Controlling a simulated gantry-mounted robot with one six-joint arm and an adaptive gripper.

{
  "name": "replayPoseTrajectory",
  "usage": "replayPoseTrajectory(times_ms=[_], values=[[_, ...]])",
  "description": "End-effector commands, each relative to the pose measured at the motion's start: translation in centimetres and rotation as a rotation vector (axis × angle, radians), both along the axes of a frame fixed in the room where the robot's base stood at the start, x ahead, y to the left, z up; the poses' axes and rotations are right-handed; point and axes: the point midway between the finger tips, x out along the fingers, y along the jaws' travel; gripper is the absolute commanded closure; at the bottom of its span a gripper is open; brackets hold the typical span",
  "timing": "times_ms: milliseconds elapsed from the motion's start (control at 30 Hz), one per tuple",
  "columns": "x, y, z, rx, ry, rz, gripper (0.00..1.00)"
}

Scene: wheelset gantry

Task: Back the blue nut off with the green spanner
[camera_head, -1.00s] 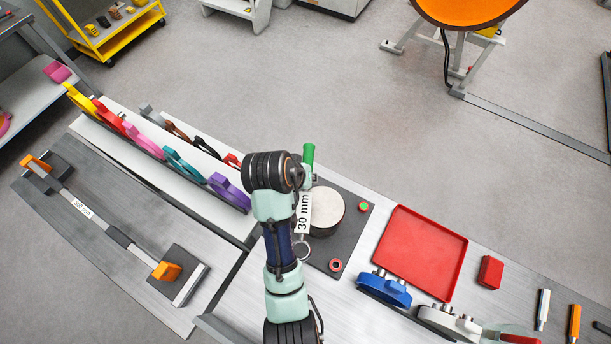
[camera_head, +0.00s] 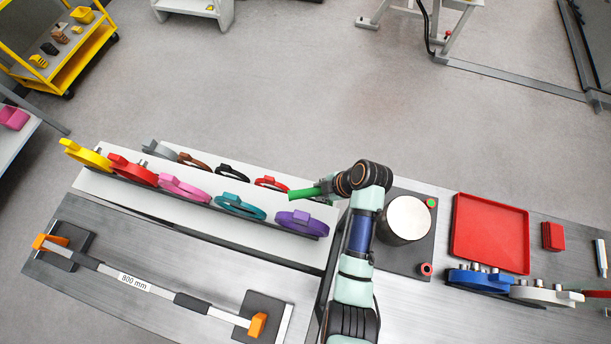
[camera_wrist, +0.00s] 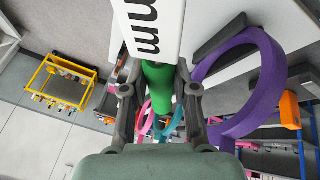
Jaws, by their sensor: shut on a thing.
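My gripper (camera_head: 326,188) is shut on the green spanner (camera_head: 302,193). Its green end points left in the head view, near the right end of the rack of coloured rings. In the wrist view the green part (camera_wrist: 160,88) lies between the fingers of my gripper (camera_wrist: 160,104), and a white label reading "mm" (camera_wrist: 152,30) is in front of it. The rest of the spanner is hidden by my arm in the head view. I cannot pick out the blue nut for certain; a blue ring-shaped part with grey studs (camera_head: 480,281) lies on the bench at right.
The white rack (camera_head: 120,190) holds several coloured rings; the purple one (camera_head: 302,223) is close to my gripper. A round pale-topped drum (camera_head: 405,218) stands right of my arm. A red tray (camera_head: 490,233) is farther right. An 800 mm bar (camera_head: 150,287) lies at front left.

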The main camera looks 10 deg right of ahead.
Motion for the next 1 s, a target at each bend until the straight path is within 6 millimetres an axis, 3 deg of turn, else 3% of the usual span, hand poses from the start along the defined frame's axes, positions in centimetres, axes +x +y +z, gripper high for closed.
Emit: replayPoseTrajectory(times_ms=[33, 200, 467, 1000], values=[[-0.3, -0.5, -1.0, 0.001, 0.001, 0.056, 1.00], [-1.0, -1.1, -2.1, -0.001, -0.002, 0.178, 1.00], [-0.3, -1.2, -2.3, -0.005, -0.002, 0.147, 1.00], [8.2, -2.6, -3.0, -0.006, -0.004, -0.361, 1.00]])
